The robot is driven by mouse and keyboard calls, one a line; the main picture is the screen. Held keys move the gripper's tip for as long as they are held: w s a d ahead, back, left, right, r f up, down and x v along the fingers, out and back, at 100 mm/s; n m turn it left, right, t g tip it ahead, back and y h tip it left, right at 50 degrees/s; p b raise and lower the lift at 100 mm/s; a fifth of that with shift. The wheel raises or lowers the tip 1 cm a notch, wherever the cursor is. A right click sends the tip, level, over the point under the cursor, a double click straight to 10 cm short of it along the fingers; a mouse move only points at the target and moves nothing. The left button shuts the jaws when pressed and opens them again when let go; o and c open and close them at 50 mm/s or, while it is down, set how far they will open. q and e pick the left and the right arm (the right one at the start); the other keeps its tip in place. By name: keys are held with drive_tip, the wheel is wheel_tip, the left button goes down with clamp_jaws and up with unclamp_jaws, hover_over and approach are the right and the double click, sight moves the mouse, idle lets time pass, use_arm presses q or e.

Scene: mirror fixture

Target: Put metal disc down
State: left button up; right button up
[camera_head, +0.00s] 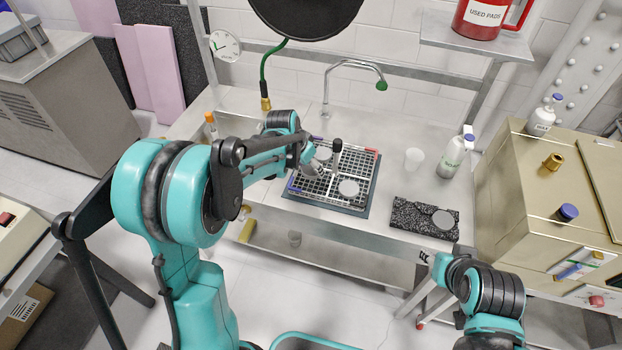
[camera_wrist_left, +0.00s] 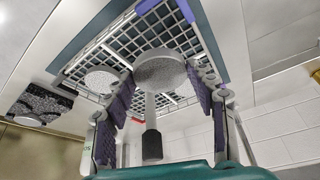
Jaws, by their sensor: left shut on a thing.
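My left gripper (camera_head: 313,165) is over the left part of the grid tray (camera_head: 328,203) on the bench. In the left wrist view, the purple-padded fingers of the left gripper (camera_wrist_left: 160,76) are shut on a round grey metal disc (camera_wrist_left: 160,68), held over the grid. A second disc (camera_head: 348,188) lies on the front right of the grid; it also shows in the left wrist view (camera_wrist_left: 101,79). Another disc (camera_head: 443,219) rests on the black foam block.
A faucet (camera_head: 345,66) is behind. Bare bench lies between tray and foam.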

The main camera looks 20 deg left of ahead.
sight(310, 184)
use_arm(q)
drive_tip(key=shift+w+f, duration=0.1)
drive_tip(key=shift+f, duration=0.8)
drive_tip(key=shift+f+b, duration=0.8)
drive_tip(key=shift+f, duration=0.9)
drive_tip(key=shift+f, duration=0.1)
drive_tip(key=o, duration=0.9)
drive_tip(key=shift+o, duration=0.3)
